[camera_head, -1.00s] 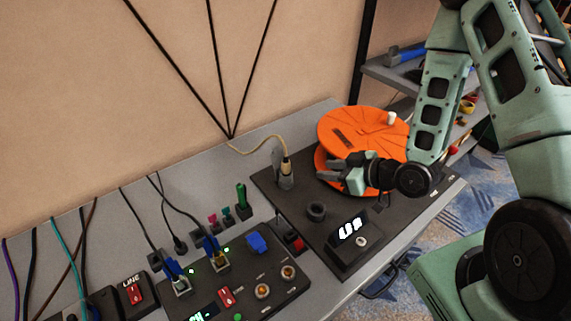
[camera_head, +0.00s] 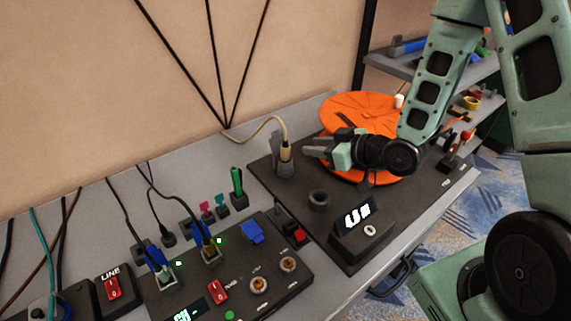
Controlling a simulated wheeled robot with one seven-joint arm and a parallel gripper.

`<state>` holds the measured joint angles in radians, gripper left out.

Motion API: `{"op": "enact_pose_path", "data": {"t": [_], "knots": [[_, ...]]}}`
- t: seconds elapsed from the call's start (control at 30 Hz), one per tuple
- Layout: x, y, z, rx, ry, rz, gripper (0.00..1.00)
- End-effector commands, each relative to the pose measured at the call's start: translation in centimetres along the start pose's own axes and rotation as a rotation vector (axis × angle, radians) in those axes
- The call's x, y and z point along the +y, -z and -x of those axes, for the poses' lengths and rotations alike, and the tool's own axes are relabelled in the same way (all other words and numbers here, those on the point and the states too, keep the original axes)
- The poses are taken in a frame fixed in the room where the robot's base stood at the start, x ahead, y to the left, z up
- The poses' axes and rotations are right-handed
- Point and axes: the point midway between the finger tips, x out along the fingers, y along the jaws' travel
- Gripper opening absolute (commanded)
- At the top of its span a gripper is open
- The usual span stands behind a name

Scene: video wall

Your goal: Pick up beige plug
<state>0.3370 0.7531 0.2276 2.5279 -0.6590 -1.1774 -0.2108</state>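The beige plug (camera_head: 285,150) stands upright in a grey holder (camera_head: 284,167) on the black board, with a beige cable looping from its top back towards the wall. My gripper (camera_head: 308,151) is just to the right of the plug, lying roughly level, with its fingers pointing left at it. The fingers show a gap between them and hold nothing that I can see. The gripper looks apart from the plug, though depth is hard to judge.
An orange disc assembly (camera_head: 352,109) sits behind my gripper. A black ring (camera_head: 318,199) and a display box (camera_head: 358,228) stand in front. A panel (camera_head: 228,282) with blue plugs, switches and cables fills the lower left.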

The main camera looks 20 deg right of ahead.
Motion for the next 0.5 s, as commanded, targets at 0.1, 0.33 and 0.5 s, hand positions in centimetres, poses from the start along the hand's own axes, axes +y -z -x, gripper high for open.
{"op": "enact_pose_path", "data": {"t": [0.1,0.33,0.5], "knots": [[0.00,-0.56,-0.57,0.002,-0.001,0.004,0.31],[-0.11,-0.59,-0.98,0.000,-0.004,0.005,0.31],[-0.30,-0.54,-1.32,-0.001,-0.006,0.005,0.31]]}}
